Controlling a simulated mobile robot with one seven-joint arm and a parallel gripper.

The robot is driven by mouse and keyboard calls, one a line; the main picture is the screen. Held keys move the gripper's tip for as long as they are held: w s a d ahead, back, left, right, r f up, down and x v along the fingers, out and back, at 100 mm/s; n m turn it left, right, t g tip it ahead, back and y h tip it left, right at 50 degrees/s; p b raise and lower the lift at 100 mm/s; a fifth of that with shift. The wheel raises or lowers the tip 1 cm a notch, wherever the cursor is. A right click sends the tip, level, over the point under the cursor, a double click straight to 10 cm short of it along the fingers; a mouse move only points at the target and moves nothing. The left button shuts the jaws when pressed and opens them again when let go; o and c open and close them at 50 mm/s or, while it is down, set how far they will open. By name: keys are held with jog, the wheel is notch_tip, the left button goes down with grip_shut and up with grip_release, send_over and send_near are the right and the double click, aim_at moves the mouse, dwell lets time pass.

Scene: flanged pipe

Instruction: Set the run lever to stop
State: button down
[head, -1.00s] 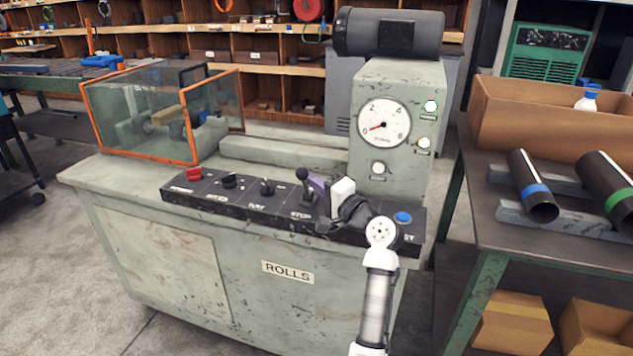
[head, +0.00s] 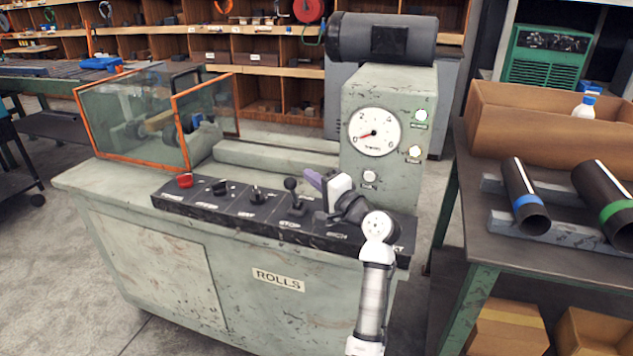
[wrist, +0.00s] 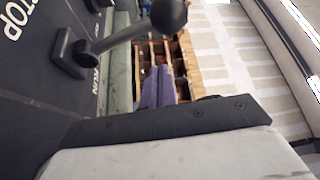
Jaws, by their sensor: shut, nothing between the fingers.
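The run lever (head: 291,185) is a black rod with a ball knob on the dark control panel (head: 225,209). In the head view it leans slightly left above a STOP label. In the wrist view its ball (wrist: 168,16) is at the top, with its rod running left to a slotted base. STOP is printed at the far left and RUN below the base. I cannot tell which end the lever rests at. My gripper (head: 313,180) has purple fingers, shut and empty, just right of the knob and apart from it. The fingers also show in the wrist view (wrist: 158,86), below the ball.
Left along the panel are a red button (head: 184,180) and two black knobs. A gauge (head: 374,132) stands on the housing behind my gripper. An orange-framed guard (head: 185,125) is at the left. A table with pipes (head: 525,200) stands at the right.

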jog(key=v, duration=0.3)
jog(key=b+v, duration=0.1)
jog(key=v, duration=0.2)
jog(key=f+v, duration=0.1)
jog(key=v, duration=0.3)
jog(key=shift+w, duration=0.15)
